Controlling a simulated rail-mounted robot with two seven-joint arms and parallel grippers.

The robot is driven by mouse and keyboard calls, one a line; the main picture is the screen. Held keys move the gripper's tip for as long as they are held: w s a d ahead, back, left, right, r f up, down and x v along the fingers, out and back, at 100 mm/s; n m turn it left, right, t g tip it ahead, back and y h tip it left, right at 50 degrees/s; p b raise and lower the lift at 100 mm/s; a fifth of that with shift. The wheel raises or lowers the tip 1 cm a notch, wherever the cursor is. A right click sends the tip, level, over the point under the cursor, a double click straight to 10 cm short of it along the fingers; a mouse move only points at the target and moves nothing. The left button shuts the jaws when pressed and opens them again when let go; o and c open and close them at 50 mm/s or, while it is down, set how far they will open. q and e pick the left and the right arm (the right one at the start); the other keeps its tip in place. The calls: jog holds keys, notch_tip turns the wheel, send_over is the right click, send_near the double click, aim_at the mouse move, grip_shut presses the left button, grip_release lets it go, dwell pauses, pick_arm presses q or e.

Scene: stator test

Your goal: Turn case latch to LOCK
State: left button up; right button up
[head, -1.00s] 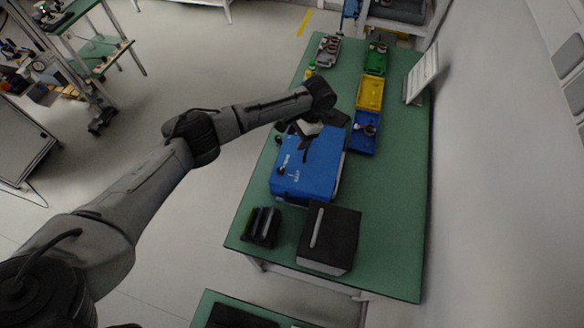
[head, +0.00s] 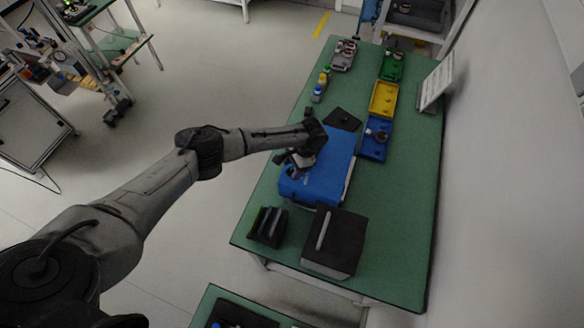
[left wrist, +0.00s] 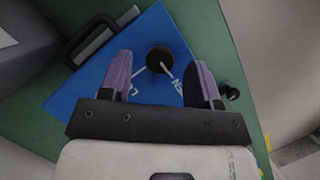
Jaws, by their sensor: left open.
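The blue case (head: 328,178) lies on the green table, its top partly hidden by my left arm in the head view. In the left wrist view the case (left wrist: 75,98) shows a round black latch knob (left wrist: 160,60) with white lines and lettering beside it; I cannot read the lettering. My left gripper (left wrist: 163,64) is open, with one purple finger on each side of the knob; contact cannot be told. In the head view the left gripper (head: 299,163) is over the case's left part. My right gripper is not in view.
A black handle (left wrist: 88,38) is on the case's edge, and a smaller black knob (left wrist: 232,92) is at another edge. A black box (head: 336,243) and a dark rack (head: 268,226) stand nearer. Blue (head: 376,138), yellow (head: 383,99) and green (head: 391,66) trays lie farther back.

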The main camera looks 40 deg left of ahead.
pick_arm(q)
jog(key=shift+s+a+f, duration=0.1)
jog(key=shift+s+f, duration=0.05)
jog(key=shift+f, duration=0.35)
jog(key=c, duration=0.9)
